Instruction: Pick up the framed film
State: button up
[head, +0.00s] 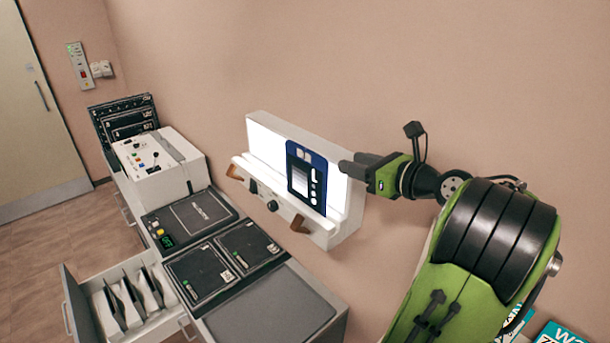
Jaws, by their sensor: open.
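The framed film (306,179) is a dark blue upright panel with pale windows and white marks. It leans against the lit white face of a wall light box (341,230), standing on its ledge. My gripper (350,167) is just right of the film's upper right edge, pointing left toward it. The gripper looks close to the film, but I cannot tell whether it touches. Its jaws are open with nothing seen between them. The fingertips cover a small part of the light box's lit face.
Below stands a counter with dark flat cases (200,275) and a grey top (270,312). A white control unit (155,165) with a lever is at the left. An open drawer (75,310) holding several sleeves juts out at lower left. Brown handles (299,224) project from the light box.

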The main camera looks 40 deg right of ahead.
aim_at(314, 154)
jog(key=w, duration=0.2)
jog(key=w+f, duration=0.1)
jog(key=w, duration=0.2)
jog(key=w+f, duration=0.1)
jog(key=w, duration=0.5)
jog(key=w+p, duration=0.1)
jog(key=w, duration=0.1)
jog(key=shift+a+f, duration=0.4)
jog(key=shift+w+d+f, duration=0.1)
jog(key=shift+w, duration=0.2)
jog(key=shift+s, duration=0.15)
jog(key=shift+c, duration=1.3)
grip_shut()
